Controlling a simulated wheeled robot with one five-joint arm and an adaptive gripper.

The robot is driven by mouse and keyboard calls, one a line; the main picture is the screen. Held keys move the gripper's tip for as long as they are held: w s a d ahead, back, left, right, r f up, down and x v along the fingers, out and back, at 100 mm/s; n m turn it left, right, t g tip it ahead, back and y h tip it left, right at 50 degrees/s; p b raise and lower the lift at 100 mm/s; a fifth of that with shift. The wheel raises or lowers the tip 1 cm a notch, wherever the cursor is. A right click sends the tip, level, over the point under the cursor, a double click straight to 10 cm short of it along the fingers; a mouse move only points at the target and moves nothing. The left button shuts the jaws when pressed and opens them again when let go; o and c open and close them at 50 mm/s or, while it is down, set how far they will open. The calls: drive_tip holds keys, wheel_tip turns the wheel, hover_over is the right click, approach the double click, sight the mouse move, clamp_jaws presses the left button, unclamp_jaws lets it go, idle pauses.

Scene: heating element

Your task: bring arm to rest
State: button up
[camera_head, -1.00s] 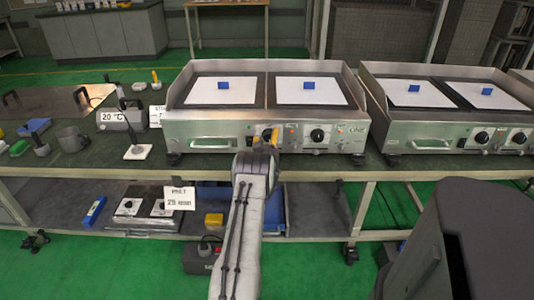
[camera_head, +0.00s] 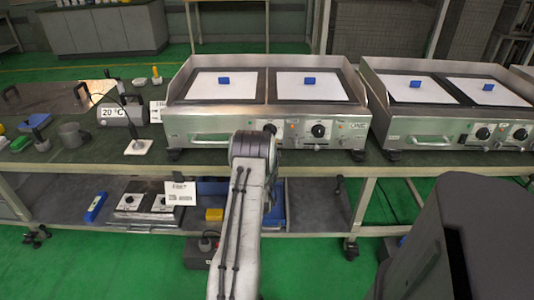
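My arm rises from the bottom middle, and its grey joint (camera_head: 253,150) stands in front of the near griddle (camera_head: 215,137). The arm seems bent over at this joint, with a darker part of it showing just right of the upper link. My gripper's fingers do not show; they are hidden behind or below the arm. I cannot see whether they hold anything. The griddle's left knob (camera_head: 269,128) and right knob (camera_head: 318,130) are both visible, apart from the arm. A blue block (camera_head: 223,83) and another blue block (camera_head: 309,81) sit on its white sheets.
A second griddle (camera_head: 430,141) stands to the right on the same bench (camera_head: 330,168). The lower shelf (camera_head: 318,205) holds hot plates, a sign (camera_head: 181,193) and a yellow block (camera_head: 214,214).

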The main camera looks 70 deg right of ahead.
drive_tip(key=shift+a, duration=0.25)
idle(0.7)
